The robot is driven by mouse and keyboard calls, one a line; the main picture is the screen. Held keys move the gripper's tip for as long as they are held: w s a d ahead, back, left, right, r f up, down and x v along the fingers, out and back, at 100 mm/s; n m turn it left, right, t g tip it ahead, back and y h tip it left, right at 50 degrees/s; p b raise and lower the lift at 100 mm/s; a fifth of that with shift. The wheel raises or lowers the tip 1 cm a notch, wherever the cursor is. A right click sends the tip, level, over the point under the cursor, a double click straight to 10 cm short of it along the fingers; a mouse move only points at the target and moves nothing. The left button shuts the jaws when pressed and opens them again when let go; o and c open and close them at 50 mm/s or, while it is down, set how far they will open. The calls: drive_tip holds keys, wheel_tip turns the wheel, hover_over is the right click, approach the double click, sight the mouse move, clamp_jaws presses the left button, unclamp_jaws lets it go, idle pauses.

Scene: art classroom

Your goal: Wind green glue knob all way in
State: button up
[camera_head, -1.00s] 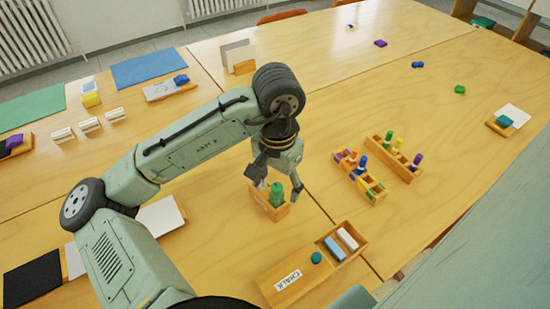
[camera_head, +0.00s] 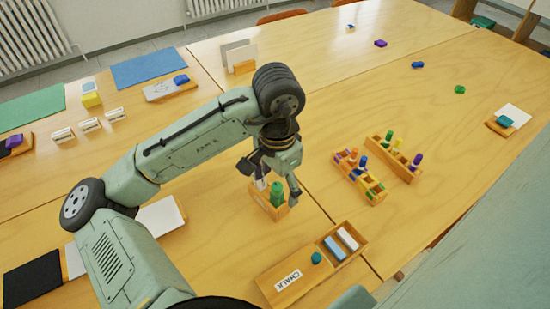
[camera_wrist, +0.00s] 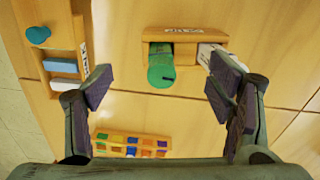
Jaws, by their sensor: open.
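The green glue stick (camera_head: 277,195) stands in a small wooden holder (camera_head: 277,214) on the table, next to a white piece. In the wrist view the green glue stick (camera_wrist: 161,68) shows its green top ahead of my fingers, in the wooden holder (camera_wrist: 185,33) with the white piece (camera_wrist: 207,54) at its right. My gripper (camera_head: 268,182) is open above the holder, its fingers apart on either side of the glue. The wrist view also shows my gripper (camera_wrist: 165,90) open and empty. The knob of the glue cannot be told apart from its body.
A wooden chalk tray (camera_head: 270,287) with a teal knob, blue and white blocks lies in front. Two wooden racks (camera_head: 376,197) with colored pieces stand to the right. Paper and mats lie at the left; the far table is mostly clear.

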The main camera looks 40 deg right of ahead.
drive_tip(key=m, duration=0.8)
drive_tip(key=shift+m, duration=0.3)
drive_tip(key=shift+w+a, duration=0.1)
drive_tip(key=shift+w, duration=0.05)
drive_tip(key=shift+c, duration=0.4)
drive_tip(key=c, duration=1.5)
